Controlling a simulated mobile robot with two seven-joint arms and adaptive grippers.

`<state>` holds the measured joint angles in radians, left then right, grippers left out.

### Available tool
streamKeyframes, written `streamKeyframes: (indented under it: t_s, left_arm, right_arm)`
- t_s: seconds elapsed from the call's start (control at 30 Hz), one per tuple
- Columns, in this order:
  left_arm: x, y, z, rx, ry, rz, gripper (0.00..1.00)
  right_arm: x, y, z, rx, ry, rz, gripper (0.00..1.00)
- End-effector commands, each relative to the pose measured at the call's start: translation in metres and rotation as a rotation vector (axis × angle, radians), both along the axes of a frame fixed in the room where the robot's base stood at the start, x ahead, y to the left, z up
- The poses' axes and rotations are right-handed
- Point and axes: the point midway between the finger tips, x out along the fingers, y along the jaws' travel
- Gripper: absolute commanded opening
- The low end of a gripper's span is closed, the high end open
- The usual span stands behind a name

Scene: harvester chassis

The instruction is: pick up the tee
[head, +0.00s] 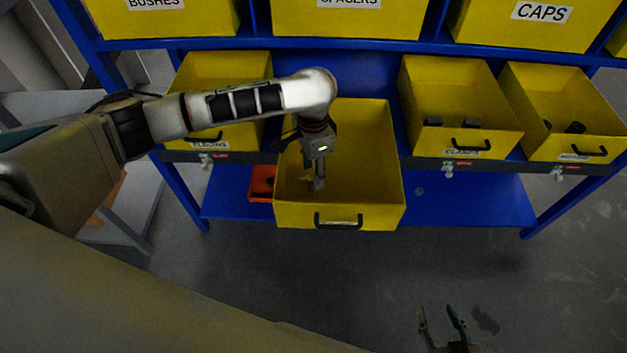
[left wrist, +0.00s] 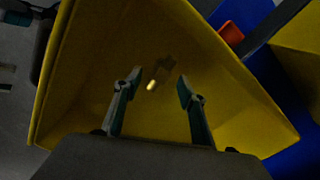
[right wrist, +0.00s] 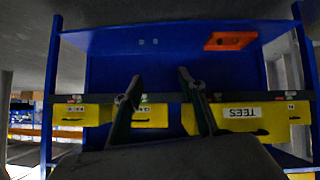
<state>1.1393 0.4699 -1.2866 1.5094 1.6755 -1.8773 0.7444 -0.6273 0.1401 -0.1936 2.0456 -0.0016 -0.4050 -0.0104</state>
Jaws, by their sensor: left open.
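My left gripper (head: 318,184) points down into the pulled-out yellow drawer (head: 375,150). In the left wrist view the left gripper (left wrist: 154,88) is open, with nothing between its fingers. A small dim piece, probably the tee (left wrist: 164,67), lies on the drawer floor ahead of the fingertips, apart from them. A bright yellow spot shows at its near end. In the head view I cannot make the piece out clearly; the gripper is in the way. My right gripper (head: 440,318) is open and empty, low in front of the rack. It also shows in the right wrist view (right wrist: 158,82).
Closed-in yellow bins (head: 455,95) with dark parts stand to the right, and another bin (head: 215,75) to the left. A red tray (head: 261,183) lies on the blue lower shelf (head: 470,200). The drawer walls surround my left gripper. The floor in front is clear.

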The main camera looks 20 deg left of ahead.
Motion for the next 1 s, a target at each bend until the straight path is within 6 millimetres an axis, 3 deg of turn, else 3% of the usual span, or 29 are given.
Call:
streamKeyframes:
  t_s: [0.03, 0.2, 0.5, 0.53, 0.67, 0.7, 1.0]
  left_arm:
    - [-0.002, 0.001, -0.015, 0.001, 0.009, 0.0, 0.41]
    - [-0.002, 0.003, -0.041, 0.0, 0.011, 0.0, 0.41]
    - [0.001, 0.003, -0.042, 0.0, 0.0, 0.0, 0.41]
    - [0.001, 0.003, -0.042, 0.0, 0.0, 0.0, 0.38]
    - [0.001, 0.003, -0.042, 0.001, 0.001, 0.0, 0.05]
    - [0.001, 0.003, -0.043, 0.001, 0.001, 0.0, 0.0]
    - [0.001, 0.003, -0.042, 0.001, 0.001, 0.0, 0.0]
  right_arm:
    - [-0.004, 0.0, -0.01, -0.003, 0.012, 0.001, 0.4]
    - [-0.005, -0.003, -0.02, -0.014, 0.019, 0.003, 0.4]
    - [0.015, -0.001, 0.0, -0.01, -0.031, 0.009, 0.4]
    - [0.015, -0.001, 0.0, -0.01, -0.032, 0.009, 0.4]
    - [0.014, -0.002, -0.002, -0.013, -0.028, 0.012, 0.4]
    - [0.013, -0.002, -0.003, -0.013, -0.026, 0.012, 0.4]
    - [0.005, -0.001, -0.007, -0.011, -0.011, 0.012, 0.4]
